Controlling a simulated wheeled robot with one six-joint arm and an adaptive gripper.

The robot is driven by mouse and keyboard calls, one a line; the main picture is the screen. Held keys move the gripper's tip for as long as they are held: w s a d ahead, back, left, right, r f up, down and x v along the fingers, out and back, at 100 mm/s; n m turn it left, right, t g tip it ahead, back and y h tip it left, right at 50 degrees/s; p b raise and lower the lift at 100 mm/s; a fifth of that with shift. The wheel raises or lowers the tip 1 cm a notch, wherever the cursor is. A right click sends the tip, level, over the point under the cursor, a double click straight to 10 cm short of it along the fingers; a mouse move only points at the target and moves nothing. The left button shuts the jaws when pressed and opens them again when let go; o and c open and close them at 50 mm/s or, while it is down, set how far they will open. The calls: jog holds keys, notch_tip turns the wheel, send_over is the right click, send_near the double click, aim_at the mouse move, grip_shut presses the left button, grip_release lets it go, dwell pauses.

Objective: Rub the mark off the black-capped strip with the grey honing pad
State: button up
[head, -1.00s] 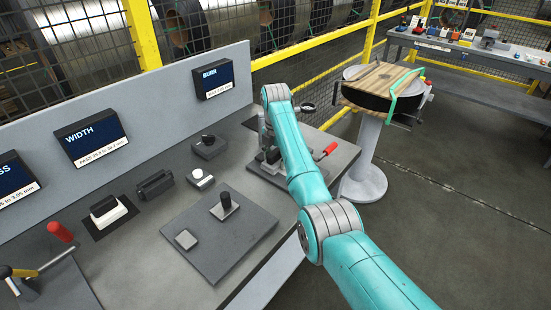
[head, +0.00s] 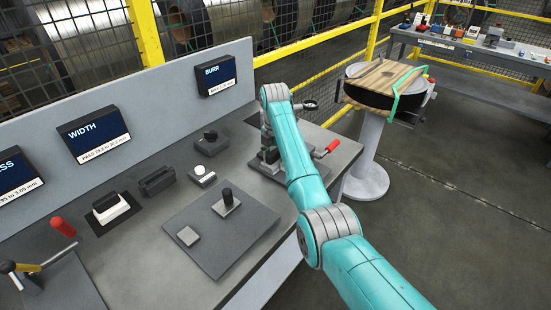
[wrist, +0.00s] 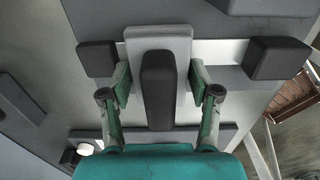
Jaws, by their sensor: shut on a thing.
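In the wrist view my gripper (wrist: 160,92) is shut on the grey honing pad (wrist: 158,38), with its long black grip between the fingers. The pad lies across the bright steel strip (wrist: 222,52) and hides its middle. Black end pieces, one at the left (wrist: 97,59) and one at the right (wrist: 277,58), flank the strip. I cannot tell whether the pad touches the strip. No mark shows on the visible part.
A dark plate (head: 225,248) on the bench bears a small grey block (head: 188,236) and a black post (head: 228,199). A red-handled lever (head: 332,146) stands beside my arm. The gauge displays (head: 93,135) line the back panel. A round stand (head: 380,90) is beyond the bench.

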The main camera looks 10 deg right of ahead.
jog(key=shift+w+d, duration=0.95)
jog(key=shift+d, duration=0.3)
jog(key=shift+a, duration=0.1)
jog(key=shift+s+a, duration=1.05)
jog(key=shift+a, duration=0.25)
jog(key=shift+w+d, duration=0.55)
jog(key=shift+d, duration=0.15)
jog(key=shift+w+d, duration=0.5)
jog(key=shift+d, duration=0.2)
jog(key=shift+s+a+r, duration=0.1)
jog(key=shift+s+a, duration=0.4)
jog(key=shift+a, duration=0.15)
jog(key=shift+r, duration=3.45)
